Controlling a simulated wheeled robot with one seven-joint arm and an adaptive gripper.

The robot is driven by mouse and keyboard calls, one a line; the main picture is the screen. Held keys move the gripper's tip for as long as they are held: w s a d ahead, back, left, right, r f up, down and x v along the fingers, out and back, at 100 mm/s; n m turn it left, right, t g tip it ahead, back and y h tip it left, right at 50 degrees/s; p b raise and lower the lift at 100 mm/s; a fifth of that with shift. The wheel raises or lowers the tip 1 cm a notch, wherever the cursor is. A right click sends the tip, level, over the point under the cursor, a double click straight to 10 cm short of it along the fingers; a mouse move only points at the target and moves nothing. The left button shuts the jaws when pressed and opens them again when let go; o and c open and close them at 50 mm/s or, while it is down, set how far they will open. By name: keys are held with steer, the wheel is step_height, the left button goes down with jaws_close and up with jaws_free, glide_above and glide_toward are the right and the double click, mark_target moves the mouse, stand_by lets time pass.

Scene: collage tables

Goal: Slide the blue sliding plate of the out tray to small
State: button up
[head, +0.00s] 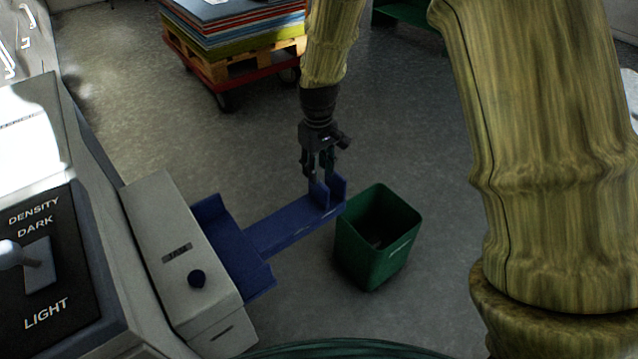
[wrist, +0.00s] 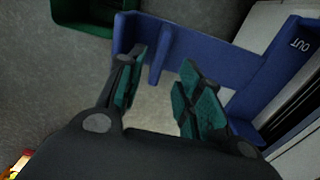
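The blue out tray (head: 232,245) sticks out from the grey machine, and OUT is printed on it in the wrist view (wrist: 300,46). Its long blue sliding plate (head: 290,222) reaches out to the right, far from the machine, and ends in two upright blue walls. My gripper (head: 319,177) points down at this outer end, its tips at or just above the walls. In the wrist view its two fingers (wrist: 165,80) are apart. The inner upright wall (wrist: 161,54) shows between them, and the left finger overlaps the outer end. Contact cannot be told.
A green bin (head: 370,262) stands on the floor just right of the plate's end. A pallet cart with stacked boards (head: 240,40) is at the back. The machine panel (head: 45,250) with its density lever fills the left. Open floor lies behind the plate.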

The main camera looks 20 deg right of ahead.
mark_target(319, 182)
steer(key=shift+f+b, duration=0.4)
steer(key=shift+f, duration=2.55)
steer(key=shift+c, duration=0.4)
jaws_close()
steer(key=shift+s, duration=0.1)
